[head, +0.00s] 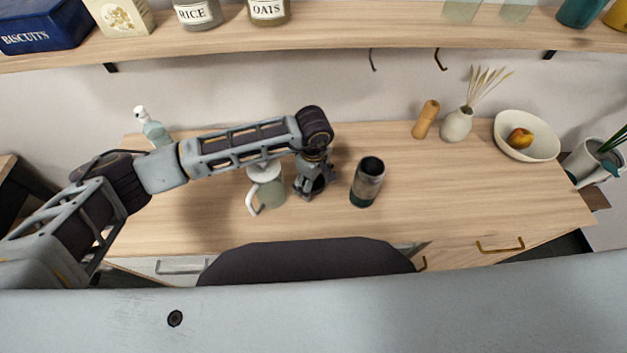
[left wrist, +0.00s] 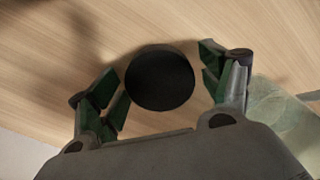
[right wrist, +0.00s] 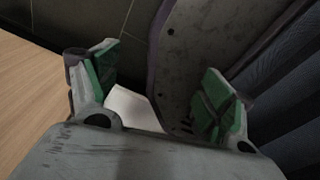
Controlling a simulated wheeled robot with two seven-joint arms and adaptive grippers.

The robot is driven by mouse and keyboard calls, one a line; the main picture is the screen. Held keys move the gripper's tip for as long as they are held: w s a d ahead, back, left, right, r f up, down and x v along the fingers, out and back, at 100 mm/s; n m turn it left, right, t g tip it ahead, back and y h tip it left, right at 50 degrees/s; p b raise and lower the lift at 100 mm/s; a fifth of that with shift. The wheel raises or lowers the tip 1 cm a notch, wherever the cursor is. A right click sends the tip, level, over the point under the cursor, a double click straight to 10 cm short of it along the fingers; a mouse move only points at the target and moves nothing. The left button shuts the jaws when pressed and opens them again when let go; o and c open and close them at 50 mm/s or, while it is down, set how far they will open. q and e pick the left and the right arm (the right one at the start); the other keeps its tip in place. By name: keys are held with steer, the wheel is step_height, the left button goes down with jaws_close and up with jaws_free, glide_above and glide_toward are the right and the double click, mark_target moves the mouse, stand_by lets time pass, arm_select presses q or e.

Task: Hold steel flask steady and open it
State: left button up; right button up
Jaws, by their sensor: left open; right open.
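The steel flask (head: 367,182) stands upright on the table, right of my left gripper (head: 314,182) and apart from it. It has a grey metal body and dark base; its dark top looks like an open mouth. My left gripper points down, open. In the left wrist view a round black piece (left wrist: 160,78), looking like the flask's lid, lies between the spread fingers (left wrist: 163,92); contact with them is not visible. In the head view the gripper mostly hides it. My right gripper (right wrist: 160,85) is open and empty, low beside my own body, outside the head view.
A pale green jug (head: 267,188) with a white handle stands close left of my left gripper. A soap bottle (head: 152,128), wooden mill (head: 426,119), vase (head: 456,125) and fruit bowl (head: 540,146) stand farther back. The shelf (head: 350,38) hangs behind. The table right of the flask is clear.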

arm_select(q)
step_height(320, 180, up, 10)
steer(key=shift+r+b, duration=0.1)
steer(key=shift+b, duration=0.8)
steer(key=shift+r, duration=0.95)
arm_select(e)
steer(key=shift+w+d+f, duration=0.25)
steer(key=shift+d+f, duration=0.25)
steer(key=shift+d, duration=0.1)
steer(key=shift+w+d+f, duration=0.25)
steer(key=shift+d+f, duration=0.2)
steer(key=shift+d, duration=0.15)
steer(key=shift+s, duration=0.2)
arm_select(q)
steer(key=shift+r, duration=0.1)
arm_select(e)
steer(key=shift+r, duration=0.15)
arm_select(q)
step_height(320, 180, up, 9)
steer(key=p, duration=0.9)
arm_select(e)
step_height(320, 180, up, 9)
steer(key=a, duration=0.2)
steer(key=shift+s+a, duration=0.3)
steer(key=shift+s, duration=0.05)
arm_select(q)
steer(key=shift+r, duration=0.1)
arm_select(e)
steer(key=shift+d, duration=0.1)
